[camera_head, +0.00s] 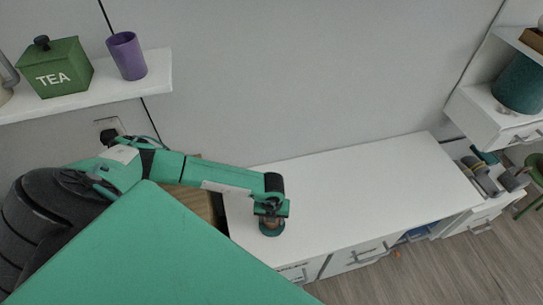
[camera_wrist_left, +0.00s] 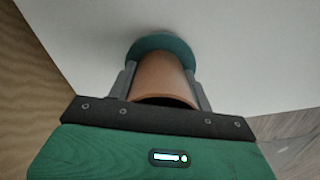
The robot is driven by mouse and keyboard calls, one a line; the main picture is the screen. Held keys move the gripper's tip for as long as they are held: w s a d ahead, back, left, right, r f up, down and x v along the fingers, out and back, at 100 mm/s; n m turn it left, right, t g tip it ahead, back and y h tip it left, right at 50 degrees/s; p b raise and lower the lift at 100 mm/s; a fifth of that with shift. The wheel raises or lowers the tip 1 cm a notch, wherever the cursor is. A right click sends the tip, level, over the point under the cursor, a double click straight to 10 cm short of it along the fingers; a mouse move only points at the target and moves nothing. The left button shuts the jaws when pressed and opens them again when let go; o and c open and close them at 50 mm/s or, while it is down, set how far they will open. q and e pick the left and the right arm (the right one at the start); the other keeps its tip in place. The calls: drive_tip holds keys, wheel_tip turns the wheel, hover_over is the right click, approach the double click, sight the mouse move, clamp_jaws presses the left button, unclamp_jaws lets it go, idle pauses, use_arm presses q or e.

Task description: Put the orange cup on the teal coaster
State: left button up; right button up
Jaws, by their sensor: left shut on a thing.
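The orange cup (camera_wrist_left: 165,78) is between the two fingers of my left gripper (camera_wrist_left: 164,88) in the left wrist view, and the fingers are shut on its sides. The teal coaster (camera_wrist_left: 160,42) shows just beyond the cup's far end, on the white desk top. In the head view my left gripper (camera_head: 271,208) is over the left part of the desk, with the coaster (camera_head: 271,231) under it. The cup is mostly hidden there by the gripper. The cup's base looks on or very close to the coaster; I cannot tell if it touches. My right gripper is not in view.
The white desk top (camera_head: 350,190) is clear to the right of the gripper. A wall shelf (camera_head: 150,85) at the upper left holds a green TEA box (camera_head: 55,70) and a purple cup (camera_head: 127,56). A shelf unit with a teal pot (camera_head: 520,84) stands at the right.

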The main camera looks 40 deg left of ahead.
use_arm(q)
drive_tip(key=shift+s+d+r, duration=0.15)
drive_tip(key=o, duration=0.6)
drive_tip(key=shift+f, duration=0.2)
drive_tip(key=o, duration=0.5)
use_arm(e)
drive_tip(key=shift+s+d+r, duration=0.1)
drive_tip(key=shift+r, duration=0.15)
use_arm(q)
drive_tip(key=shift+r, duration=0.1)
drive_tip(key=shift+r, duration=0.3)
wheel_tip(320, 180, up, 12)
drive_tip(key=shift+f+p, duration=0.2)
drive_tip(key=shift+p, duration=0.35)
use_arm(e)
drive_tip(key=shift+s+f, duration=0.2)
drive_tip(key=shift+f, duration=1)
